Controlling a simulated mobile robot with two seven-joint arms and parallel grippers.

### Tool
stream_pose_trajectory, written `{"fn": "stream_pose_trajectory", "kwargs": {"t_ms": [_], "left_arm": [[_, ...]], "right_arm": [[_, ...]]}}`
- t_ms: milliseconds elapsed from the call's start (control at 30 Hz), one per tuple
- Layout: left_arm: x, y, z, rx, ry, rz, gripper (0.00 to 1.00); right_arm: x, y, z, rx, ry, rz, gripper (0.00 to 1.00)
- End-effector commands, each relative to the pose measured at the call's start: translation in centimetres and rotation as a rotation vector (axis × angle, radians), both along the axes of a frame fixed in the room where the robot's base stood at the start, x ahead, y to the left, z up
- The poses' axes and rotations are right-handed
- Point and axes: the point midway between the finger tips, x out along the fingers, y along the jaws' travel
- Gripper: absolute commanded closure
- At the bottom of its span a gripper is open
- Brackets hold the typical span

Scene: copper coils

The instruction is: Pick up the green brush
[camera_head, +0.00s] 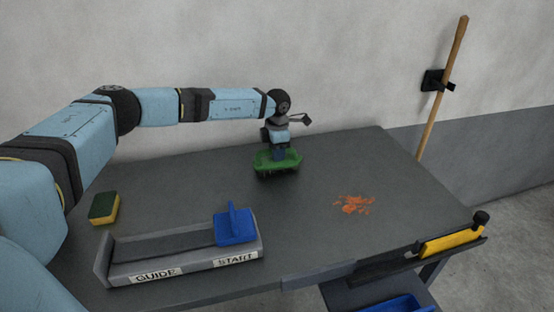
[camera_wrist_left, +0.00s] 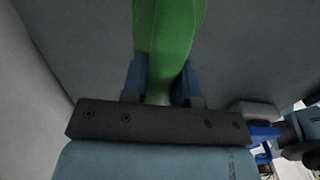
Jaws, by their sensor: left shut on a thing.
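The green brush (camera_head: 285,162) is near the back middle of the dark table in the head view, bristles down. My left gripper (camera_head: 278,152) is above it, with its fingers shut on the brush. In the left wrist view the green brush (camera_wrist_left: 168,40) passes between the two blue fingers of my left gripper (camera_wrist_left: 160,85). I cannot tell whether the bristles touch the table. My right gripper is not in view.
A grey guide tray (camera_head: 180,262) with a blue handled block (camera_head: 235,228) stands at the front. A sponge (camera_head: 104,208) lies at the left. An orange spill (camera_head: 353,205) lies at the right. A yellow tool (camera_head: 452,241) sits on the right edge. The middle is clear.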

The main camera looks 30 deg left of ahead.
Motion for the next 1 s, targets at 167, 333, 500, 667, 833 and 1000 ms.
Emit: {"fn": "stream_pose_trajectory", "kwargs": {"t_ms": [167, 333, 500, 667, 833, 1000], "left_arm": [[0.0, 0.0, 0.5, -0.001, -0.002, 0.000, 0.99], [0.1, 0.0, 3.3, -0.001, -0.004, 0.000, 0.99], [0.1, 0.0, 7.9, -0.001, -0.004, 0.000, 0.99], [0.1, 0.0, 12.6, -0.002, -0.005, -0.001, 0.99], [0.1, 0.0, 16.6, 0.000, -0.004, 0.000, 0.99], [0.1, 0.0, 19.1, -0.001, -0.002, 0.000, 0.99]], "right_arm": [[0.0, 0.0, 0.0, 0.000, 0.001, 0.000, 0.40], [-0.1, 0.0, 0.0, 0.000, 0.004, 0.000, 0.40], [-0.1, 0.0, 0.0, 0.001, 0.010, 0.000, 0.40], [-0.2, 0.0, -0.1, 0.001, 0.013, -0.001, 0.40], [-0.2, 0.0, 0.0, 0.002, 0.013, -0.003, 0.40], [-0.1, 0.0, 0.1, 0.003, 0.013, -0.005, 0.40]]}}
